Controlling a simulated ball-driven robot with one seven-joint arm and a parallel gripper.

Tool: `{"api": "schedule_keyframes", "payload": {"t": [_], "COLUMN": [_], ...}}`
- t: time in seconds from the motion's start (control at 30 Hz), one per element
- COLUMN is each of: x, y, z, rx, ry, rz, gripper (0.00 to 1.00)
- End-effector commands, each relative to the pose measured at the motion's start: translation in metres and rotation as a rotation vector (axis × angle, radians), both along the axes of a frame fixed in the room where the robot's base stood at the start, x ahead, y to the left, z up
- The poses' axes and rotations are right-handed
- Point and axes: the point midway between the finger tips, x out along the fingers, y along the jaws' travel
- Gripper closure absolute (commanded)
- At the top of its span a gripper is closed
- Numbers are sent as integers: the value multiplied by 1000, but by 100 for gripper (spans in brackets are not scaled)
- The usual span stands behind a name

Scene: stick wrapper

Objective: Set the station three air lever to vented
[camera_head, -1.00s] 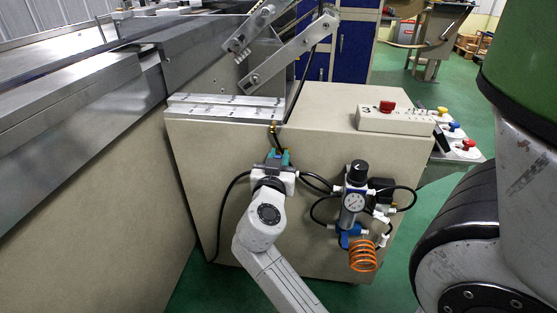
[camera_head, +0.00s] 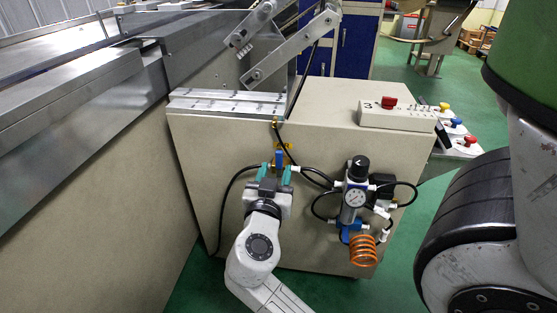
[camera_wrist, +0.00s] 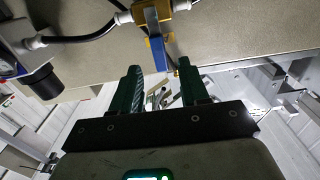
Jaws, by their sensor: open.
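The air lever (camera_head: 280,157) is a small blue handle on an air valve on the front of the beige cabinet (camera_head: 225,160), with a yellow tag behind it. It stands upright, across the line of the black hose. In the wrist view the blue lever (camera_wrist: 158,52) extends from the valve body (camera_wrist: 152,14) toward the gap between my fingers. My gripper (camera_head: 275,172) is open and empty, its teal fingers just below the lever and to either side of it. The fingers also show apart in the wrist view (camera_wrist: 160,75). No contact with the lever shows.
An air regulator with a gauge (camera_head: 354,198) and an orange coiled hose (camera_head: 363,250) is right of the valve. Black hoses (camera_head: 233,182) run on both sides of it. A button box (camera_head: 395,115) marked 3 sits on the cabinet top. The conveyor side (camera_head: 80,180) is at left.

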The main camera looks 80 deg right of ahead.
Motion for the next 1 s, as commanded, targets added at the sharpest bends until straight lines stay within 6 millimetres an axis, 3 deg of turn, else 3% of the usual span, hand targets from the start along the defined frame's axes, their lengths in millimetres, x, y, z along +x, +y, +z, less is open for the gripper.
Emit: {"api": "schedule_keyframes", "payload": {"t": [0.1,0.3,1.0], "x": [-1,-3,-3], "y": [18,30,31], "z": [0,0,-4], "rx": [1,0,20], "ry": [1,0,13], "rz": [3,0,1], "gripper": [55,55,55]}}
